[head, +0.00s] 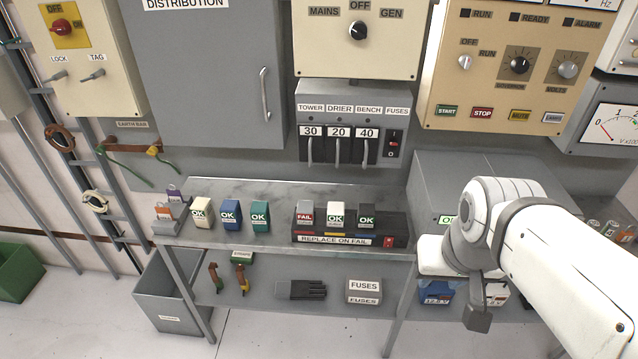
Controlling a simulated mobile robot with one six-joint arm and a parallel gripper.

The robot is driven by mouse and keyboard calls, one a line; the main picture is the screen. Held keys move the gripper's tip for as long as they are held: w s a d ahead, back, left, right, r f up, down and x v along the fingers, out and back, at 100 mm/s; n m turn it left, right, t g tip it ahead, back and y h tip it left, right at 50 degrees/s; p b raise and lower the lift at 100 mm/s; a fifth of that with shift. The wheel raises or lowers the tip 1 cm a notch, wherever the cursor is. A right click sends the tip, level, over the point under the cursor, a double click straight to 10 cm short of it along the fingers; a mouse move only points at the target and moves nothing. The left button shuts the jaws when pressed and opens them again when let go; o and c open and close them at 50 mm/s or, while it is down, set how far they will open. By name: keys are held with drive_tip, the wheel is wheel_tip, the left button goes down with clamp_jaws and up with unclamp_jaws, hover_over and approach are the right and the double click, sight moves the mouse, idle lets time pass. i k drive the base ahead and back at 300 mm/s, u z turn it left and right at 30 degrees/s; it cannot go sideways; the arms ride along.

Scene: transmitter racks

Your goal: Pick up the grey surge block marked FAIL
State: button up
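The grey surge block marked FAIL (304,220), with a red label, stands upright at the left end of a black holder (345,230) lettered REPLACE ON FAIL. A white block marked OK (336,216) and a black block marked OK (366,217) stand to its right in the same holder. My gripper (477,318) hangs low at the right, in front of the bench and well apart from the FAIL block. Only a dark part of it shows, so its opening is hidden.
Loose OK blocks, cream (201,213), blue (231,218) and green (260,217), stand left on the grey bench (290,190). A grey bin (172,300) stands below left. Fuse handles (339,150) project above.

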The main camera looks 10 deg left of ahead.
sight(306, 209)
drive_tip(key=z, duration=3.05)
drive_tip(key=k, duration=1.9)
drive_tip(key=u, duration=1.9)
drive_tip(key=i, duration=1)
drive_tip(key=u, duration=0.05)
